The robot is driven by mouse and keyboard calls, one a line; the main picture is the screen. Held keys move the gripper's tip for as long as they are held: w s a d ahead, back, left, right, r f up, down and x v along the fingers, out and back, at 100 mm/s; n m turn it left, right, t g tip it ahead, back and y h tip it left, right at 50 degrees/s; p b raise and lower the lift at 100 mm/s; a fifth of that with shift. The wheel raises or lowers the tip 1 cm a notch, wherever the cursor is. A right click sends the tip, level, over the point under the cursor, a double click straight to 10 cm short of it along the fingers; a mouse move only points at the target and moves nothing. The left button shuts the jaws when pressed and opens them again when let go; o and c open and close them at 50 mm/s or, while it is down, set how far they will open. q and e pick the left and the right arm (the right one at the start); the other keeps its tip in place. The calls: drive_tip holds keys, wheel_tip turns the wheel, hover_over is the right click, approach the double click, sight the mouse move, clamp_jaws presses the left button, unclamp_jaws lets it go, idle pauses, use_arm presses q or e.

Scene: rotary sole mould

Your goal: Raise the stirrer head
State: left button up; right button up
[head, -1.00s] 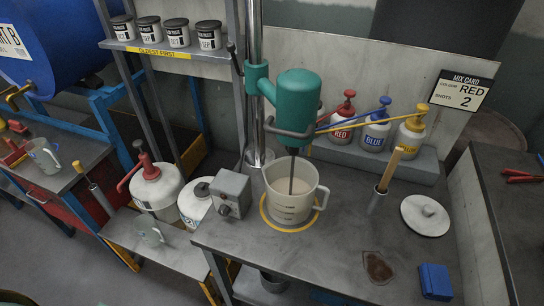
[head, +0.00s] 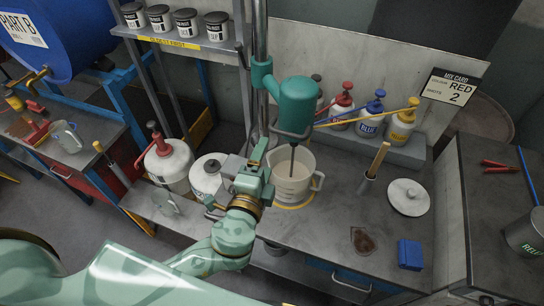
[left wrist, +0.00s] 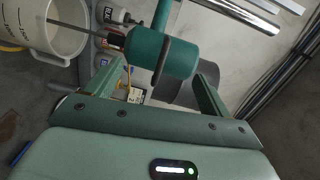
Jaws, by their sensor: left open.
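The teal stirrer head (head: 297,103) sits on a clamp on the upright steel post (head: 260,60). My left gripper (head: 262,158) is open, beside the jug and below the stirrer head in the head view. In the left wrist view, the stirrer head (left wrist: 160,52) shows beyond and between the open fingers (left wrist: 158,75), with the jug (left wrist: 62,25) at upper left. I cannot tell any contact. My right gripper is out of view.

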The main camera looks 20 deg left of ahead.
sight(287, 133)
use_arm(q)
drive_tip(key=shift+m+t+h, duration=0.3)
drive_tip(key=shift+m+h, duration=0.5)
drive_tip(key=shift+m, duration=0.1)
drive_tip(key=shift+w+d+r, duration=0.1)
drive_tip(key=shift+w+d, duration=0.3)
drive_tip(key=shift+w, duration=1.35)
drive_tip(key=shift+w+d+f, duration=0.1)
drive_tip(key=shift+w+d, duration=0.3)
drive_tip(key=shift+w, duration=1.4)
drive_tip(key=shift+w+d+r, duration=0.1)
drive_tip(key=shift+w+d, duration=0.3)
drive_tip(key=shift+w, duration=1.35)
